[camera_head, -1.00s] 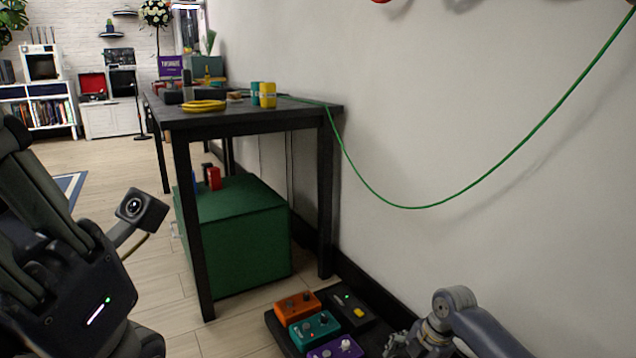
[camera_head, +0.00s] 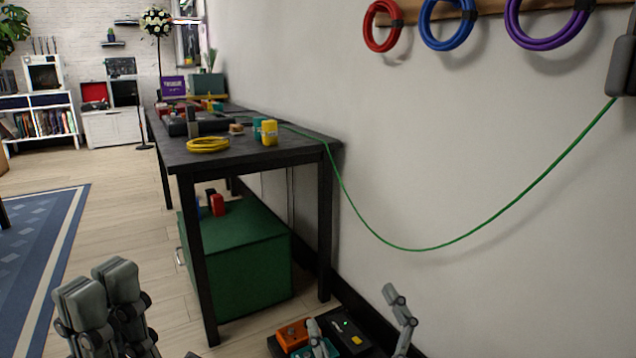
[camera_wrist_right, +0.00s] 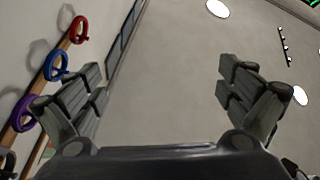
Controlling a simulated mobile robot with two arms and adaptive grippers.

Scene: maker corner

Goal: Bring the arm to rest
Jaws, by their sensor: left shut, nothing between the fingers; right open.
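My left gripper (camera_head: 105,285) is at the lower left of the head view, its grey fingers pointing up and shut with nothing between them. It is over the floor, left of the black table. My right gripper (camera_head: 360,318) is at the bottom of the head view, its fingers pointing up and spread apart in front of the pedals. In the right wrist view my right gripper (camera_wrist_right: 170,95) is open and empty, with only wall and ceiling beyond its fingers. Most of both arms is outside the head view.
A black table (camera_head: 250,158) holds a yellow cable coil (camera_head: 208,145) and several small items. A green cabinet (camera_head: 240,262) stands beneath it. An orange pedal (camera_head: 292,334) sits low by the wall. A green cable (camera_head: 420,248) hangs along the wall. Coloured coils (camera_head: 447,45) hang above. Floor at left is open.

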